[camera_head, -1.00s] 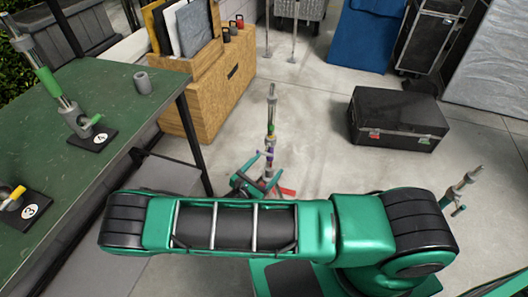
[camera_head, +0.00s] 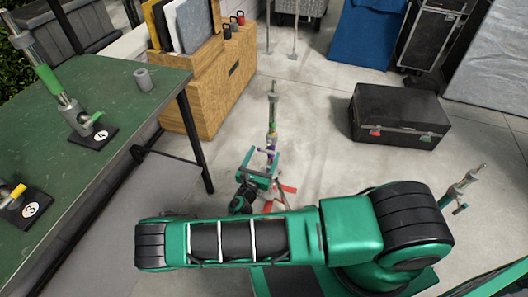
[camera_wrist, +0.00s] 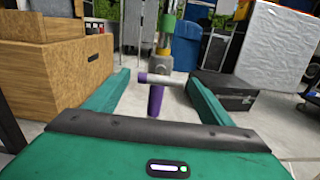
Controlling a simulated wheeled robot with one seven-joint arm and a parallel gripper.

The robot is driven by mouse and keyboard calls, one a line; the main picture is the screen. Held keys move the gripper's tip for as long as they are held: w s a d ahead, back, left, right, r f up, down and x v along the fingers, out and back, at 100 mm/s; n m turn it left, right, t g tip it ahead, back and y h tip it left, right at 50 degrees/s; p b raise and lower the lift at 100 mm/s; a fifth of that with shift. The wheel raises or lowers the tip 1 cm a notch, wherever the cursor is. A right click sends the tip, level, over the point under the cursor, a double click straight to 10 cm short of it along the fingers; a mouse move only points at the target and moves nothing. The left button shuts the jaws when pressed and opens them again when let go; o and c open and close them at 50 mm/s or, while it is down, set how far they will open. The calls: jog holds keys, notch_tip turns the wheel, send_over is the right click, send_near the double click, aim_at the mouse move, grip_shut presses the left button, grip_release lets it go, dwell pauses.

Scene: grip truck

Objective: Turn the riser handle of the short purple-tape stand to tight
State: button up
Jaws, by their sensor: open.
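The short purple-tape stand (camera_head: 272,125) stands on the floor in the head view, with purple and green bands on its column and reddish legs low down. In the wrist view its column (camera_wrist: 166,42) rises just beyond my fingers. A riser handle (camera_wrist: 158,78), a bar with a purple end, sticks out to the left between the fingers. A purple section (camera_wrist: 156,100) of the stand shows below it. My gripper (camera_wrist: 158,84) is open, one finger on each side of the handle; I cannot tell whether either touches it. In the head view my gripper (camera_head: 261,168) is beside the column.
A green table (camera_head: 120,85) with stands on numbered bases is at left. A wooden crate (camera_head: 205,95) stands behind it. A black case (camera_head: 400,118) lies right of the stand, and another stand (camera_head: 462,187) is at far right. Floor between is clear.

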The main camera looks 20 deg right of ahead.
aim_at(268, 147)
jog(key=shift+x, duration=1.3)
jog(key=shift+c, duration=0.3)
